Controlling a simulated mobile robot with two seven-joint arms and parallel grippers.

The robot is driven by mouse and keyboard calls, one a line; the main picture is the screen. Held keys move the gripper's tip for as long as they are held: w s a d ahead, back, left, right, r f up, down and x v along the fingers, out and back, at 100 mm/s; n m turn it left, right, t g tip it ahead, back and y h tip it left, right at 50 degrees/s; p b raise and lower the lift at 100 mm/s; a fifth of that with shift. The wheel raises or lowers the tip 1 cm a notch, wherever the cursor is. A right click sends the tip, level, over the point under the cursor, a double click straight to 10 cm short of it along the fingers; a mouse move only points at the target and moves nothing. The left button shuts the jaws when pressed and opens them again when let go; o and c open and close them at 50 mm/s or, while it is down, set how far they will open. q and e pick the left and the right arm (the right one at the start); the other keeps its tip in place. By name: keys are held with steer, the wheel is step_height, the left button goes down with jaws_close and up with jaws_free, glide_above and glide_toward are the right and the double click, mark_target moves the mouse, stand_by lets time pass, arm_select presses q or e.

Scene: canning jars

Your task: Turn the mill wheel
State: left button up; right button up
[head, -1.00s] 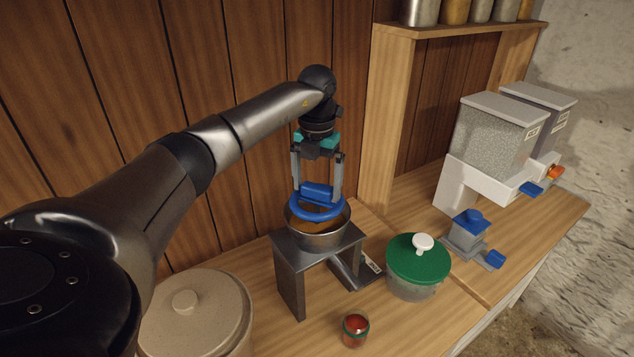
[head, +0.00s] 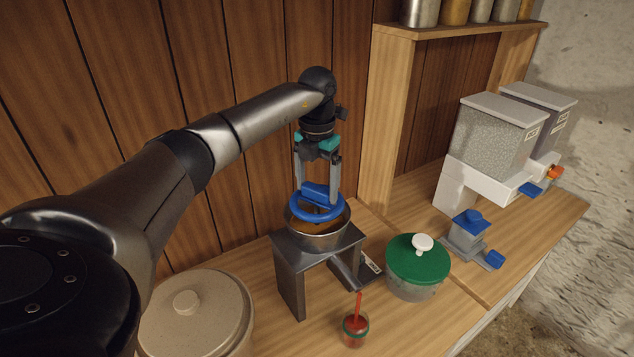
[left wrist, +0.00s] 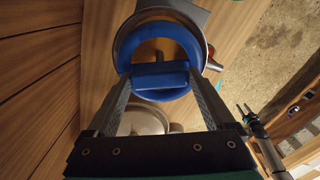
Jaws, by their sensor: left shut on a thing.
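The mill wheel, a blue ring with a raised crossbar (head: 330,212), sits on top of the mill's metal bowl (head: 318,240) on a grey stand. My left gripper (head: 318,193) points down and is shut on the crossbar; its two fingers clasp the bar's ends in the left wrist view (left wrist: 160,76). A thin red stream (head: 358,308) falls from under the mill's spout into a small glass jar (head: 355,330) with red contents. My right gripper (left wrist: 244,109) shows small at the right of the left wrist view, its fingers apart.
A beige lidded crock (head: 196,320) stands at the front left. A green-lidded tub (head: 418,260) is right of the mill. A small blue-topped device (head: 468,235) and grey bins (head: 500,135) stand farther right. A wooden shelf post (head: 388,120) rises behind the mill.

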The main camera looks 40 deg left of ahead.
arm_select(q)
steer(key=o, duration=1.1)
steer(key=shift+r, duration=0.1)
step_height(320, 180, up, 15)
steer(key=shift+r, duration=0.1)
stand_by(0.4)
